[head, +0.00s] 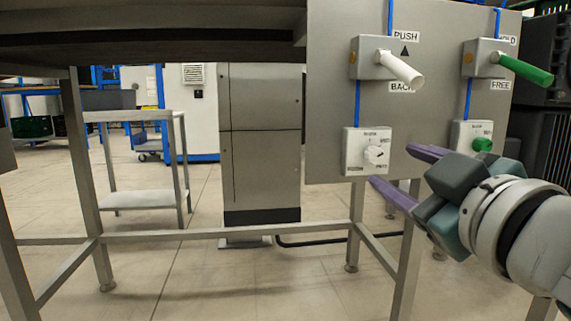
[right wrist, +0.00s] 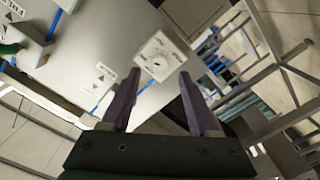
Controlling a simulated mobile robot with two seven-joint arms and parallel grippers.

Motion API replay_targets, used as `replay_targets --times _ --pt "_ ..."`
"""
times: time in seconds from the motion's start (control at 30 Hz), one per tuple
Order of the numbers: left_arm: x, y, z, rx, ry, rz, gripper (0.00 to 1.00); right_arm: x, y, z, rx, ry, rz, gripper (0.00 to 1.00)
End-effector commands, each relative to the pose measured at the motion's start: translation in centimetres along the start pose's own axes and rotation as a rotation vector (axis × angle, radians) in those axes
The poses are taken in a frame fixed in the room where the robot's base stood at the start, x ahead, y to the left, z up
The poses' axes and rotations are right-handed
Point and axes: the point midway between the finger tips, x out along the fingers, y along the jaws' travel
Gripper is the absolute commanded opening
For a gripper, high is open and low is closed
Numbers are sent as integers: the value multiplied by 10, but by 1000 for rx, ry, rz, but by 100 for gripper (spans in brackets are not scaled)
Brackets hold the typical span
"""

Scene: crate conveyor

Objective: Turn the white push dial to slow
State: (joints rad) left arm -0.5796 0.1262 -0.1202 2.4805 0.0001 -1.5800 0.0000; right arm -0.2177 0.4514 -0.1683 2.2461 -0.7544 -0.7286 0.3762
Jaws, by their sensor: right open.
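The white push dial (head: 375,155) sits on a square white plate low on the grey panel, below the white lever. Small labels surround it, too small to read surely, and I cannot tell which one the knob points to. My right gripper (head: 390,165) reaches in from the right with its purple fingers spread, just in front of the dial and empty. In the right wrist view the dial (right wrist: 158,63) shows beyond and between the open fingertips (right wrist: 159,75), with no contact visible. My left gripper is not in view.
The white lever (head: 400,67) and the green lever (head: 525,70) stick out from the panel (head: 335,80) above. A green dial (head: 482,145) sits to the right, near my right gripper. Metal frame legs stand below. Open floor (head: 240,275) lies at the front.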

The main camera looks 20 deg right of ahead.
Motion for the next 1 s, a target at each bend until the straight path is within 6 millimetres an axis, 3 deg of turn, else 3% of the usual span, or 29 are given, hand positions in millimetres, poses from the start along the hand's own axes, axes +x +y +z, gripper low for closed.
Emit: replay_targets --times 0.1,0.3,0.73,1.0 --pt "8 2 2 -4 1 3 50 21 -1 1 -2 3 2 61" --pt "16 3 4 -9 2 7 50 46 -1 2 -2 1 1 61" --pt "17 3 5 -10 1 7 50 56 0 1 -1 -2 -1 61" --pt "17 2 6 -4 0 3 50 56 0 1 0 -2 0 33"
